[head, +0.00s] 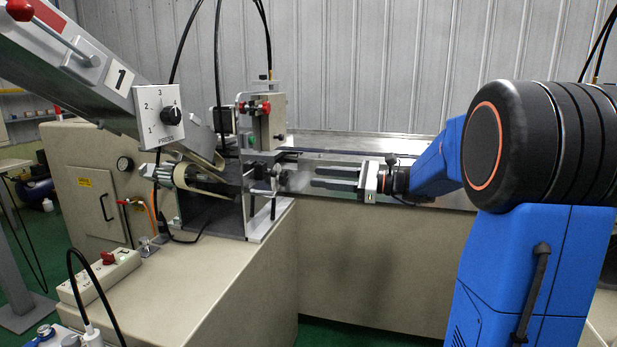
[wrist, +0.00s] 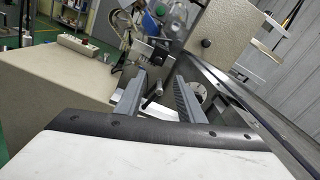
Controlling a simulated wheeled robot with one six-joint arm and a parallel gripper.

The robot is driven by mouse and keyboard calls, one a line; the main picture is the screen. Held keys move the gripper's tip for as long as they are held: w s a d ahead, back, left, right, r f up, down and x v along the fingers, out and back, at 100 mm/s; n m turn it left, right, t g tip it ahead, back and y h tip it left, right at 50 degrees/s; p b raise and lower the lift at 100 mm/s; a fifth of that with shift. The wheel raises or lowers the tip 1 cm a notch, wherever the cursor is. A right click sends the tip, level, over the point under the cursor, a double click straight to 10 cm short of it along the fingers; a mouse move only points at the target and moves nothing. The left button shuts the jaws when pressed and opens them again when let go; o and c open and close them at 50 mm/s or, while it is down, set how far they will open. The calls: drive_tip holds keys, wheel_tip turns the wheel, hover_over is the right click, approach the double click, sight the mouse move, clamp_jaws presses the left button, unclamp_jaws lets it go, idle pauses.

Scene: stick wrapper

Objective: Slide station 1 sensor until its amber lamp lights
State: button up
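The station with the number 1 plate (head: 121,78) stands left of centre in the head view. A small dark fitting (head: 268,177) sticks out from its right side; I cannot tell for sure that it is the sensor. In the wrist view a dark block (wrist: 152,50) and a small black lever (wrist: 153,92) show ahead of the fingers. My gripper (head: 316,177) is right of the fitting, apart from it, fingers pointing left. In the wrist view its two grey fingers (wrist: 158,84) are spread. I see no lit amber lamp.
A grey control box (head: 262,122) with red and green buttons stands above the fitting. A press dial (head: 160,117) is on the left. A metal rail runs behind my gripper.

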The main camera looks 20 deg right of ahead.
drive_tip(key=shift+v, duration=2.65)
drive_tip(key=s+a+f+n+g+h, duration=0.5)
drive_tip(key=s+a+f+n+g, duration=0.4)
drive_tip(key=s+a, duration=0.6)
drive_tip(key=s+d+f+n+t+h, duration=0.1)
drive_tip(key=s+d+f+n+h, duration=0.2)
drive_tip(key=s+f+n, duration=0.3)
drive_tip(key=s+d+f+n+t+h, duration=0.2)
drive_tip(key=s+f+n+h, duration=0.4)
drive_tip(key=s, duration=0.5)
drive_tip(key=shift+s+d+n+h, duration=0.2)
drive_tip(key=shift+d+n+h, duration=0.1)
drive_tip(key=shift+d, duration=0.2)
